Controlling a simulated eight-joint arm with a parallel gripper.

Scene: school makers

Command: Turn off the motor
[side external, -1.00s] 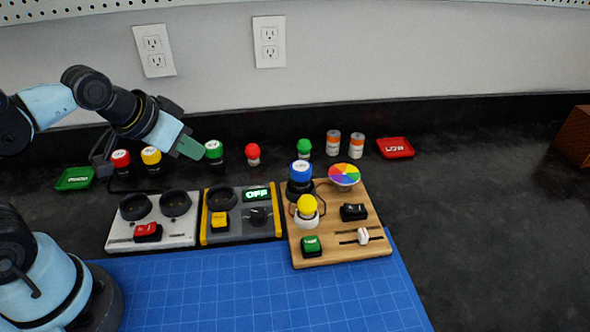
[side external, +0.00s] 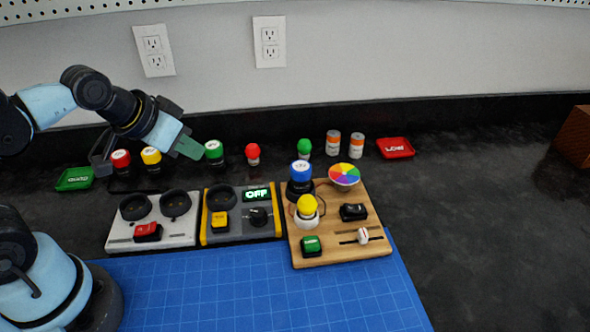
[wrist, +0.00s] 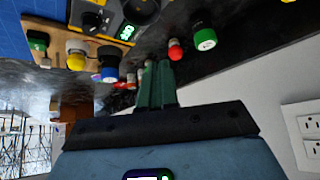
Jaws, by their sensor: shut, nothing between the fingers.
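A wooden board (side external: 340,257) carries a round disc with coloured sectors (side external: 344,175) at its back right, likely the motor's wheel. On the board are a black rocker switch (side external: 354,212), a white slider knob (side external: 363,236), a green switch (side external: 311,246), a yellow bulb (side external: 306,206) and a blue-capped part (side external: 301,171). My gripper (side external: 189,148) has green fingers and is shut and empty, raised at the back left, well away from the board. In the wrist view its fingers (wrist: 157,84) are together and the board (wrist: 58,18) shows at the upper left.
Left of the board are a grey-yellow box (side external: 240,236) with an OFF display and a white box (side external: 180,238) with a red switch. The blue mat (side external: 260,295) is clear in front.

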